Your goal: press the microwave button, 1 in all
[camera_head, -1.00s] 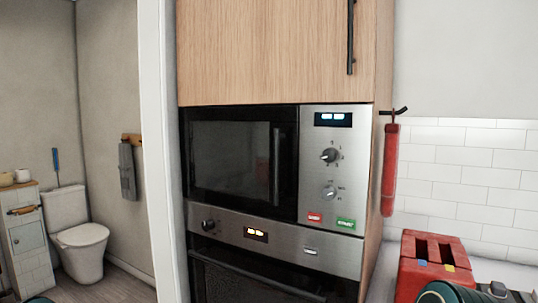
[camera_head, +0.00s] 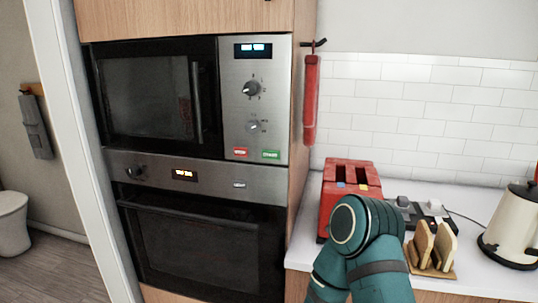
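The built-in microwave (camera_head: 153,92) is at the upper left of the head view, with a dark glass door that looks shut. Its steel control panel (camera_head: 256,105) on the right has a lit display, two knobs, a red button (camera_head: 240,153) and a green button (camera_head: 271,154) at the bottom. The labels on the buttons are too small to read. A teal arm of mine (camera_head: 357,240) rises from the bottom edge, right of the microwave and apart from it. Neither gripper shows.
A steel oven (camera_head: 205,245) sits under the microwave. On the white counter (camera_head: 305,245) are a red toaster (camera_head: 335,185), a wooden rack with toast (camera_head: 430,250) and a cream kettle (camera_head: 512,228). A red cloth (camera_head: 311,100) hangs beside the cabinet. A doorway is at left.

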